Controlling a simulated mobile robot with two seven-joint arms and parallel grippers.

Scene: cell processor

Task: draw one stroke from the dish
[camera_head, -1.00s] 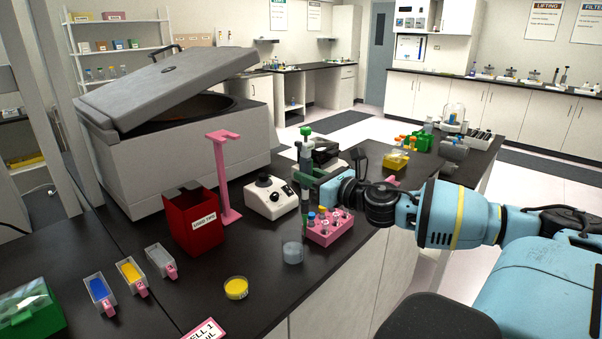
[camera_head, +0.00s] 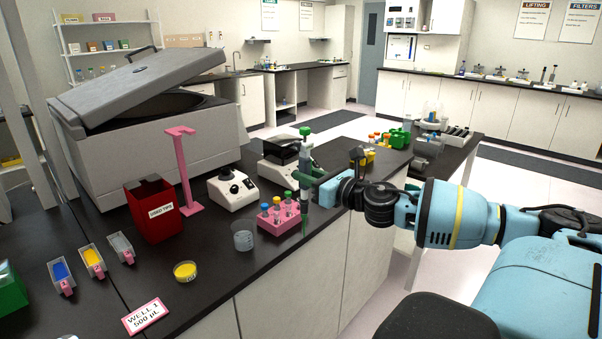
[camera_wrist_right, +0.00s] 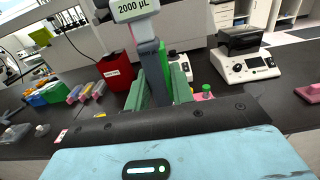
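A small round dish (camera_head: 185,271) with yellow contents sits on the black bench, left of the clear beaker (camera_head: 243,236). My right gripper (camera_head: 314,188) is shut on an upright green and grey pipette (camera_head: 305,158). In the head view the pipette appears just right of the pink tube rack (camera_head: 279,219), well to the right of the dish. In the right wrist view the pipette (camera_wrist_right: 153,65) stands between the green fingers (camera_wrist_right: 158,90), and its display reads 2000 µL. Whether the pipette tip touches anything is unclear. My left gripper is out of view.
A red box (camera_head: 152,210), a pink stand (camera_head: 184,172) and a small white device (camera_head: 232,190) stand behind the dish. Coloured trays (camera_head: 92,260) lie left, and a "WELL 1 500 µL" card (camera_head: 145,317) lies in front. A large grey machine (camera_head: 150,135) fills the back left.

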